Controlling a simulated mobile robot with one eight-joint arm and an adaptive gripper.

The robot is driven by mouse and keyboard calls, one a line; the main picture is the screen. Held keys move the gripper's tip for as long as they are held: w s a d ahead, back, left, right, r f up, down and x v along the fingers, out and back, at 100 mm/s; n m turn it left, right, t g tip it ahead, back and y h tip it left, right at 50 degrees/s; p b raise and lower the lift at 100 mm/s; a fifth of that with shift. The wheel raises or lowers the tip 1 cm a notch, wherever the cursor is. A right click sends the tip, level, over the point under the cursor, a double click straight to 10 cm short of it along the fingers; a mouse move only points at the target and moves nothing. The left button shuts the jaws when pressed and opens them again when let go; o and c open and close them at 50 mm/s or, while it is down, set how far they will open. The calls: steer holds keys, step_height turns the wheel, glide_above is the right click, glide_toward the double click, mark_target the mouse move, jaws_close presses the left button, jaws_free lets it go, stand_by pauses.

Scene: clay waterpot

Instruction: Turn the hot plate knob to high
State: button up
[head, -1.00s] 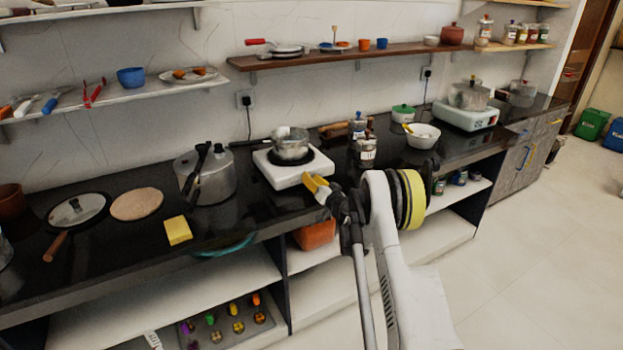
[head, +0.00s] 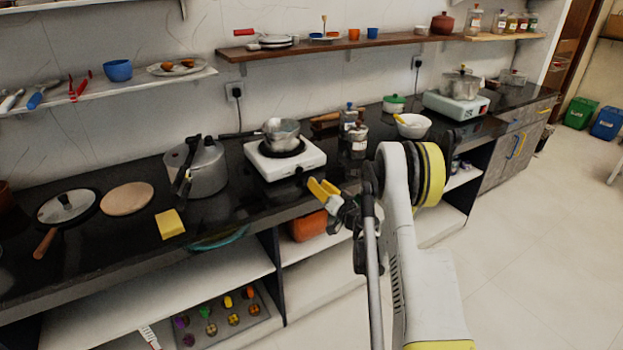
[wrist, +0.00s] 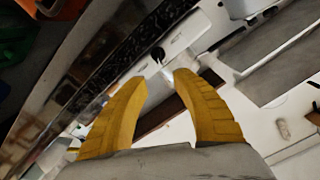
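The white hot plate (head: 312,155) stands on the black counter in the head view, with a metal saucepan (head: 282,132) on its black burner. Its black knob (head: 299,170) is on the front face. In the wrist view the knob (wrist: 157,54) shows on the white front, just beyond the gap between my fingertips. My gripper (head: 322,187) is in front of and slightly right of the hot plate in the head view, apart from it. In the wrist view my gripper's yellow fingers (wrist: 161,75) are spread, with nothing between them. The knob's setting cannot be read.
A pressure cooker (head: 207,165) stands left of the hot plate. A second cooker (head: 482,105) with a pot is farther right.

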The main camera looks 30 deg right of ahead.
steer(key=shift+s, duration=0.4)
